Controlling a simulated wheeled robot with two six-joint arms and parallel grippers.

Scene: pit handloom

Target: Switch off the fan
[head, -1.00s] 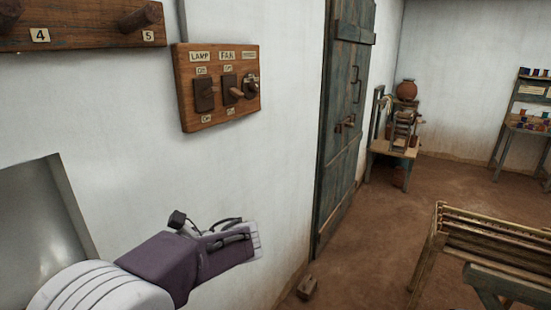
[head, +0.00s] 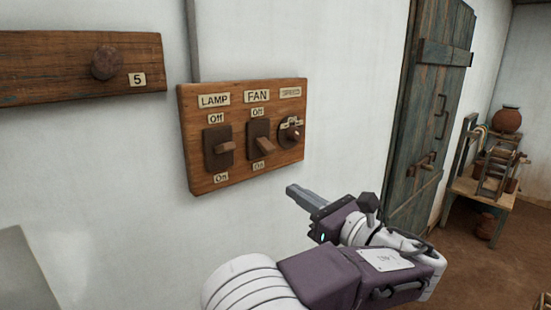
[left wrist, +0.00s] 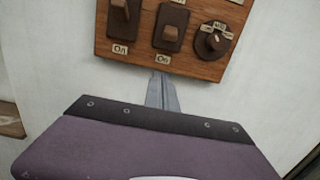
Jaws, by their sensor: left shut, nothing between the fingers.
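The fan switch (head: 258,140) is the middle control on a wooden wall board (head: 196,177), under a FAN label with Off above and On below. Its lever (head: 265,146) tilts down toward On; in the left wrist view the fan lever (left wrist: 170,33) also sits low in its plate. My left gripper (head: 303,196) is shut and empty, below and right of the board in the head view. In the left wrist view the closed fingers (left wrist: 162,84) point up toward the board's lower edge, under the fan switch. My right gripper is not in view.
The lamp switch (head: 219,147) is left of the fan switch and the round speed knob (head: 291,133) is close on its right. A peg rail (head: 50,75) is on the wall at left. A wooden door (head: 425,120) stands at right. Bare wall lies below the board.

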